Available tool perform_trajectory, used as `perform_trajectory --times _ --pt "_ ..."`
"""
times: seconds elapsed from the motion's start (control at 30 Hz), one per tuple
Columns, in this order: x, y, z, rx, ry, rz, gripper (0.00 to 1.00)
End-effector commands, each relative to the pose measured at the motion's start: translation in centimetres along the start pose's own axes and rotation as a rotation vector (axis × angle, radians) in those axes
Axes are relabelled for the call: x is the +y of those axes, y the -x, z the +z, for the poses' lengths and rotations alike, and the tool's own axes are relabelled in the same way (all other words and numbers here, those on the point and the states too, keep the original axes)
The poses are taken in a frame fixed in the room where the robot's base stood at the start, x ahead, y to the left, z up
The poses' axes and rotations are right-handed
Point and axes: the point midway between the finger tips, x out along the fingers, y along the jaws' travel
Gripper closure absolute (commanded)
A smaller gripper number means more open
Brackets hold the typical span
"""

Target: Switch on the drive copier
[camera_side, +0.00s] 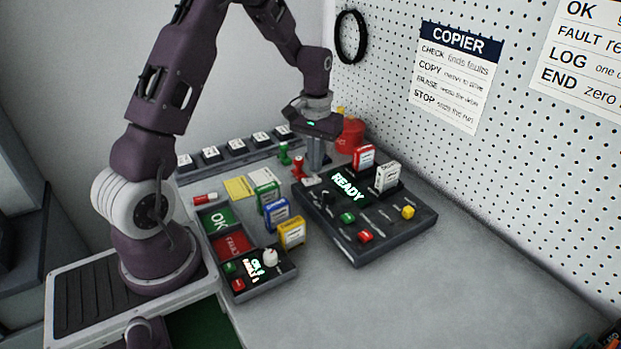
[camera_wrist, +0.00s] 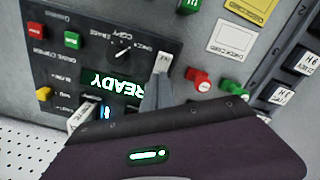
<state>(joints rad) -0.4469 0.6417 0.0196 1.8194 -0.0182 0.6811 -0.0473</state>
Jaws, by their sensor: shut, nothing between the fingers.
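The drive copier (camera_side: 377,238) is a dark box on the bench, and its display (camera_side: 347,186) is lit with green READY. The display also shows upside down in the wrist view (camera_wrist: 112,88). A white switch-like piece (camera_wrist: 164,62) sits at the copier's edge beside the display. My gripper (camera_side: 314,172) is shut and empty, pointing down at that corner of the copier. In the wrist view its fingertips (camera_wrist: 164,82) are right by the white piece; I cannot tell whether they touch. The copier also has a black knob (camera_wrist: 122,48) and green, red and yellow buttons.
A red drive (camera_side: 364,157) and a white drive (camera_side: 387,177) stand upright at the copier's back. Red (camera_side: 298,167) and green (camera_side: 284,155) stamps stand close beside my gripper. The front bench is clear.

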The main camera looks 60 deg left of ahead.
Motion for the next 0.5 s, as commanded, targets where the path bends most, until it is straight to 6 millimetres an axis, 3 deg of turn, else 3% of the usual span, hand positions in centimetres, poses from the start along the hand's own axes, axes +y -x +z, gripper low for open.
perform_trajectory --times 0.5 --pt "0.0 4.9 0.0 0.002 -0.001 0.001 1.00"
